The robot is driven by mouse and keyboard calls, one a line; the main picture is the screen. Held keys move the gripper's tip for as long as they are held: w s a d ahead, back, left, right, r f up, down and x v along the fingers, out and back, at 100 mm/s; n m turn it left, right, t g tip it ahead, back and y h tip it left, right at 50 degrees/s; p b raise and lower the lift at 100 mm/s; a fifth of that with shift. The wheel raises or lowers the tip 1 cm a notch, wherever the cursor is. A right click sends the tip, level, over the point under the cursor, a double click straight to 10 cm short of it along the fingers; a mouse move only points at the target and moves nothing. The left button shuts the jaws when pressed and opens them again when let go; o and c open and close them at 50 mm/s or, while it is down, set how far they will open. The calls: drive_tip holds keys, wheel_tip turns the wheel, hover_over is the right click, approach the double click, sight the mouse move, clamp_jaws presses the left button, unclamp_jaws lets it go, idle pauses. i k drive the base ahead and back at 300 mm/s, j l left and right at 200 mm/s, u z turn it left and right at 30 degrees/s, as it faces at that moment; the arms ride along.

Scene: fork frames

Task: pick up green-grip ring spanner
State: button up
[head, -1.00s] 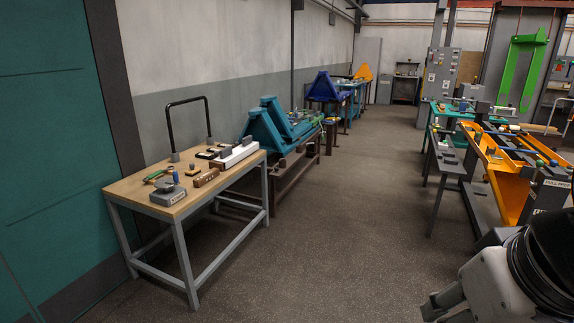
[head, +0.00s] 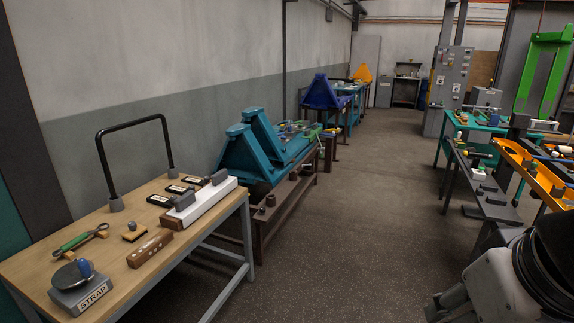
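The green-grip ring spanner (head: 78,240) lies on the wooden-topped workbench (head: 55,268) at the left of the head view. It rests across small wooden supports, with its ring end to the right. My arm shows only at the lower right corner, far from the spanner across the open floor. A dark part at its end, seemingly my gripper (head: 437,307), is partly cut off by the frame edge. Its fingers cannot be made out, and nothing is seen held there.
Near the spanner are a grey block marked STRAP (head: 80,296), a wooden block (head: 149,248), a white rail (head: 205,203) and a black hoop (head: 134,127). Teal frames (head: 262,150) stand behind. The middle floor (head: 345,230) is clear.

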sight(78, 239)
drive_tip(key=i+u, duration=0.15)
drive_tip(key=i, duration=0.35)
drive_tip(key=i+l+u, duration=0.1)
drive_tip(key=i, duration=0.35)
drive_tip(key=i+l+u, duration=0.15)
drive_tip(key=i, duration=0.35)
drive_tip(key=i+l+u, duration=0.1)
drive_tip(key=i, duration=0.35)
drive_tip(key=i+l+u, duration=0.35)
drive_tip(key=i+u, duration=0.1)
drive_tip(key=u, duration=1.35)
drive_tip(key=i+j+u, duration=0.2)
drive_tip(key=i, duration=0.2)
drive_tip(key=i+u, duration=0.15)
drive_tip(key=i, duration=0.3)
